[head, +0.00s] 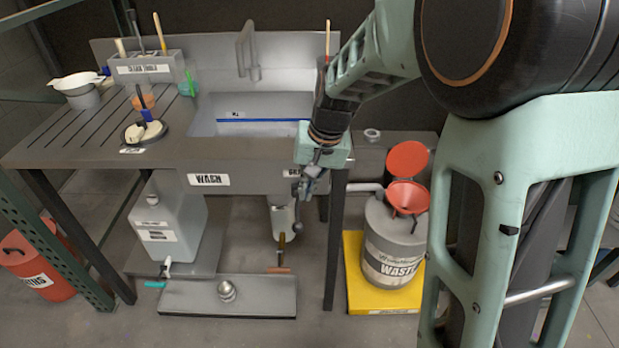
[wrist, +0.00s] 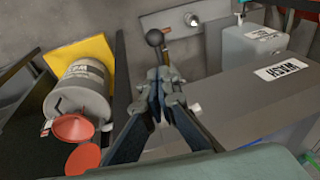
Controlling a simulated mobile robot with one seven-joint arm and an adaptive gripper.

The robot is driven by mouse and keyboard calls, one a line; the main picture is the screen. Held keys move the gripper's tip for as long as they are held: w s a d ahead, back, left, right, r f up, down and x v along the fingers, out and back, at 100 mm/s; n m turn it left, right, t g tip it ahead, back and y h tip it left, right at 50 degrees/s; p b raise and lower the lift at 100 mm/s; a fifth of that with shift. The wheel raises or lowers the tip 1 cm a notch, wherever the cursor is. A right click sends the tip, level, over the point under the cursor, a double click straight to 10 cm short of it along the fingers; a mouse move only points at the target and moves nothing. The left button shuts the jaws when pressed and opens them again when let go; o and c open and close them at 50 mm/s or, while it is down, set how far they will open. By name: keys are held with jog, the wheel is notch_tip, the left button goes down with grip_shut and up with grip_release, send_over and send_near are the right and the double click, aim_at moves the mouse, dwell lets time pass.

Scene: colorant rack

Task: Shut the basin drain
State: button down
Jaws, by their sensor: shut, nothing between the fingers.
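The grey wash basin (head: 252,128) is set in the bench, with a blue line across its inside. Its front carries a WASH label and a second label partly hidden by my gripper. A pale drain pipe (head: 283,218) hangs below the basin, with a small dark and brown lever-like part (head: 282,241) at its lower end. In the wrist view a black ball knob (wrist: 155,38) on a stem shows just beyond my fingertips; I cannot tell whether they touch. My gripper (head: 307,192) points down at the basin's front edge, shut and empty; it also shows in the wrist view (wrist: 165,76).
A WASTE can (head: 392,245) with red funnel stands on a yellow tray (head: 353,290) at the right. A white jug (head: 168,232) stands under the bench. A floor tray (head: 190,297) holds a metal ball-like thing (head: 227,290). A dark bench leg (head: 336,240) is close to my gripper.

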aim_at(299, 214)
jog(key=b+x, duration=0.1)
jog(key=x, duration=0.6)
jog(key=shift+w+f, duration=0.1)
jog(key=shift+f, duration=0.05)
